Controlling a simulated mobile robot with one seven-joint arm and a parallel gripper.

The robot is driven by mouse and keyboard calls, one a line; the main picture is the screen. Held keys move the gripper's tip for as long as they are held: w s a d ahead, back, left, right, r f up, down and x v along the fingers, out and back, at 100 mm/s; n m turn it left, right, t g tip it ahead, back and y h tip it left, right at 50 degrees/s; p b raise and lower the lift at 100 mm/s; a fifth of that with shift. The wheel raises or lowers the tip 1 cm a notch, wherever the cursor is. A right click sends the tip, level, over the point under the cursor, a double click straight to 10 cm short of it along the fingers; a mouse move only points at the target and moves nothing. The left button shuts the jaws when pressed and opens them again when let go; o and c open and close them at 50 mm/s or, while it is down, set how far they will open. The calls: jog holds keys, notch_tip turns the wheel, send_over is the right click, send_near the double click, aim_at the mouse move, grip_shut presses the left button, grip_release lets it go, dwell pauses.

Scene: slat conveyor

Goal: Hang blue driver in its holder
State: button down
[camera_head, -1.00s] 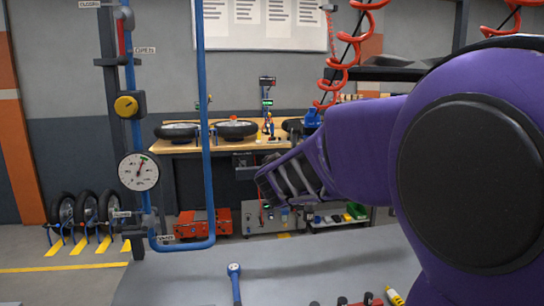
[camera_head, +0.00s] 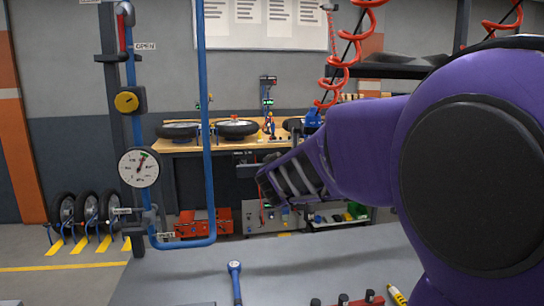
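A blue tool part (camera_head: 313,118) shows at the lower end of a red coiled hose (camera_head: 333,70), just above my purple arm; its lower part is hidden behind the arm. It may be the blue driver, but too little shows to be sure. My gripper (camera_head: 268,188) is dark and points left, above the table's far edge. Its fingers are small and seen from the side, so I cannot tell whether they are open. I cannot make out a holder.
The grey table top (camera_head: 290,263) is mostly clear. Small red and black fittings (camera_head: 345,301) and a yellow marker (camera_head: 396,295) lie at its front edge. A blue pipe (camera_head: 207,150) with a gauge (camera_head: 139,167) stands left. A wooden bench (camera_head: 185,147) with wheels is behind.

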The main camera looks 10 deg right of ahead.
jog(key=shift+f+b, duration=0.25)
jog(key=shift+b, duration=0.15)
dwell(0.3)
jog(key=c, duration=0.5)
grip_release()
jog(key=shift+o, duration=0.9)
jog(key=shift+f, duration=0.15)
jog(key=shift+s+a, duration=0.1)
